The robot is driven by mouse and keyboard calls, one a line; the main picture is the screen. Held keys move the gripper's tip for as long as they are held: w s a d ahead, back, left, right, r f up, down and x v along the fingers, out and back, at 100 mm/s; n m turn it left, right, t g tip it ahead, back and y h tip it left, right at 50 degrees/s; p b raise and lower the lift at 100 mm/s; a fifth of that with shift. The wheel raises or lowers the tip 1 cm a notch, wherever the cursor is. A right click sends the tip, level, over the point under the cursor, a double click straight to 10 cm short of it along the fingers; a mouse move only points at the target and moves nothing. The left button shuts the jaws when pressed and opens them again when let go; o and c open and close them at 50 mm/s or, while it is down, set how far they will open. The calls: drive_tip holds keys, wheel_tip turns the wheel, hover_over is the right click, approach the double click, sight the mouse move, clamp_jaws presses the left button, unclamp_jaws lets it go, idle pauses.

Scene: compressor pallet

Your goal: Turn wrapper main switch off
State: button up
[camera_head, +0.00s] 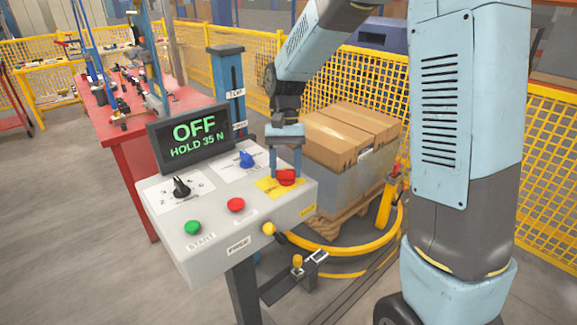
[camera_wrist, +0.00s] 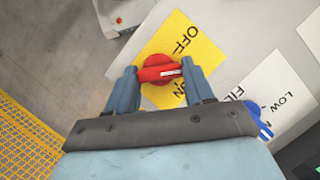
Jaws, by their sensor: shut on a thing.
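The wrapper main switch is a red rotary knob (camera_head: 287,177) on a yellow plate (camera_head: 266,185) at the right end of the grey control panel. In the wrist view the red knob (camera_wrist: 158,66) sits on the yellow plate (camera_wrist: 203,52), which is lettered OFF and ON. A white mark on the knob lies toward the right finger, between the two words. My gripper (camera_wrist: 161,76) has one finger on each side of the knob and is shut on it. From the head camera my gripper (camera_head: 286,167) comes down from above. The display (camera_head: 190,140) reads "OFF" and "HOLD 35 N".
The panel (camera_head: 212,243) also carries a black knob (camera_head: 181,187), a blue knob (camera_head: 246,159), a green button (camera_head: 193,228) and a red button (camera_head: 236,205). Cartons (camera_head: 345,130) stand behind my gripper. Yellow mesh fencing (camera_head: 545,150) and a red bench (camera_head: 105,125) surround the area.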

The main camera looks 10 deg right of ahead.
drive_tip(key=n, duration=0.2)
drive_tip(key=n+h, duration=0.1)
drive_tip(key=n, duration=0.1)
drive_tip(key=shift+a+h, duration=0.2)
drive_tip(key=shift+h, duration=0.1)
drive_tip(key=shift+n+t+h, duration=0.5)
drive_tip(key=shift+n+h, duration=0.1)
drive_tip(key=shift+n, duration=1.2)
drive_tip(key=o, duration=1)
drive_tip(key=shift+s, duration=0.1)
drive_tip(key=shift+o, duration=0.2)
drive_tip(key=v, duration=1.3)
drive_tip(key=shift+w+a+r, duration=0.2)
drive_tip(key=shift+r, duration=0.05)
